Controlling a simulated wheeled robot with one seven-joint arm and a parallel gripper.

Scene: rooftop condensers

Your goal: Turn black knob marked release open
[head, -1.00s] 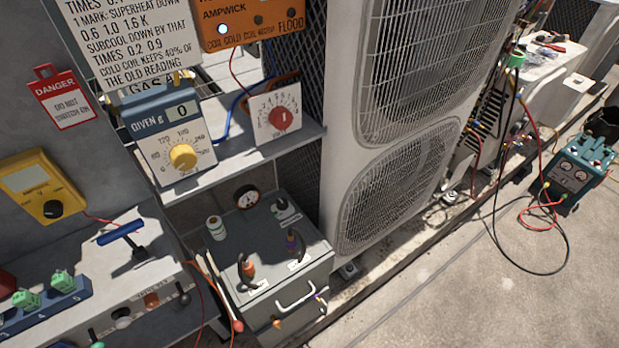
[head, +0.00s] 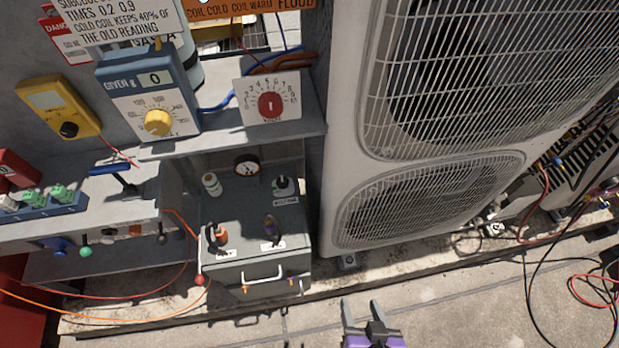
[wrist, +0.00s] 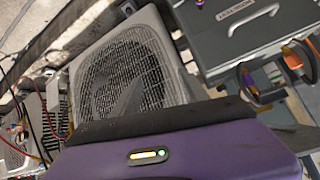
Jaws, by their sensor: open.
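A small black knob (head: 283,185) stands at the back right of the grey box's top, with a small white label (head: 286,200) in front of it; the label's text is too small to read surely. The grey box (head: 235,205) sits low beside the condenser. My gripper (head: 361,307) is at the bottom of the head view, in front and to the right of the box, apart from it. Its two grey fingers are spread and empty. In the wrist view my purple gripper body fills the bottom, and part of the box (wrist: 235,40) shows at upper right.
The box top also bears a white bottle (head: 211,184), a round gauge (head: 246,165), and black handles with orange (head: 220,238) and purple (head: 269,228) parts. A shelf (head: 225,135) overhangs its back. The condenser (head: 345,150) rises on the right. Cables lie at left and right.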

